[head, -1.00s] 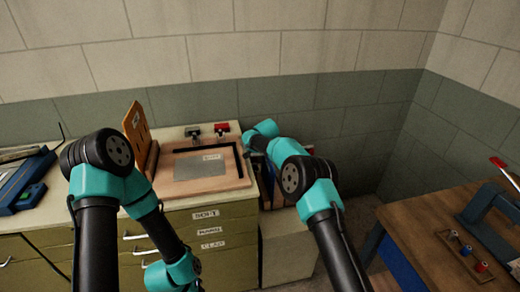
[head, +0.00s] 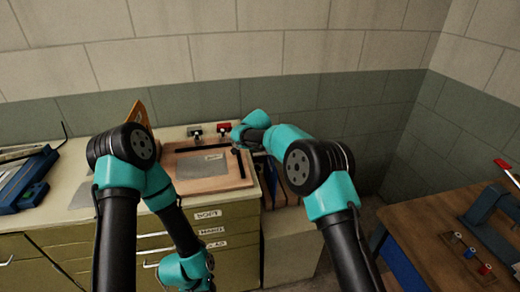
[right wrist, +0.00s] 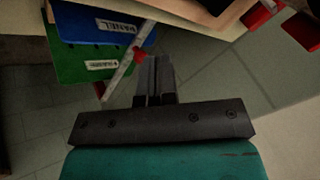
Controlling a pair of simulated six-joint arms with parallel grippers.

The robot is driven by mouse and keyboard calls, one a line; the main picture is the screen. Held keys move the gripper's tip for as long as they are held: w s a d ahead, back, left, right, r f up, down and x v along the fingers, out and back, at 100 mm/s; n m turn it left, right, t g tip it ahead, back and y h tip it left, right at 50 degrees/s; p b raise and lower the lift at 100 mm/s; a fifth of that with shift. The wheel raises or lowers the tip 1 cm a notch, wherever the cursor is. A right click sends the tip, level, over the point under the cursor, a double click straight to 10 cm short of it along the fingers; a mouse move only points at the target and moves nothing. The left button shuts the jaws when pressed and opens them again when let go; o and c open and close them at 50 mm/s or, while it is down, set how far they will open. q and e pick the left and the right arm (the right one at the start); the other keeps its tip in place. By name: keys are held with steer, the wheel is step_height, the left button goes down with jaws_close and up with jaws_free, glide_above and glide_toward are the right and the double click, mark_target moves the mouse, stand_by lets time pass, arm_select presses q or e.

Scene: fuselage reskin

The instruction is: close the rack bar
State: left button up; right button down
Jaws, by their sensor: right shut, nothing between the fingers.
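In the right wrist view, the rack bar (right wrist: 126,62) is a thin pale bar with a red piece on it. It runs slantwise across the front of a blue labelled panel (right wrist: 105,26) and a green labelled panel (right wrist: 92,64). My right gripper (right wrist: 154,62) is shut and empty, with its tips just right of the bar; I cannot tell whether they touch. In the head view, the rack (head: 270,178) stands at the right end of the drawer cabinet, partly hidden by my right arm. My left gripper is not visible.
The cabinet top holds a wooden board with a grey sheet (head: 202,166). Red and dark clamps (head: 223,129) stand behind it. A blue device (head: 25,185) lies at far left. A wooden table (head: 440,235) stands at right. Open floor lies between.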

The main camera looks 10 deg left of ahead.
steer(key=shift+s+a+r, duration=0.2)
steer(key=shift+a+r, duration=0.05)
steer(key=shift+r, duration=0.25)
steer(key=shift+s+a+r, duration=0.2)
steer(key=shift+r, duration=0.25)
steer(key=shift+f, duration=0.1)
steer(key=s+d+f+n+g+y, duration=0.1)
steer(key=s+d+f+n+g, duration=0.1)
steer(key=s+d+f, duration=0.85)
steer(key=s+d+f+n+g+y, duration=0.1)
steer(key=s+d+f+g, duration=0.1)
steer(key=s+d+f, duration=1.1)
steer(key=s+d, duration=0.2)
steer(key=s, duration=0.4)
steer(key=s+d+f+g, duration=0.1)
steer(key=s+d+f, duration=0.2)
steer(key=s, duration=0.6)
steer(key=s+d+f, duration=0.3)
steer(key=s+d, duration=0.4)
steer(key=s, duration=0.2)
steer(key=shift+d+n+g, duration=0.3)
steer(key=shift+d, duration=0.1)
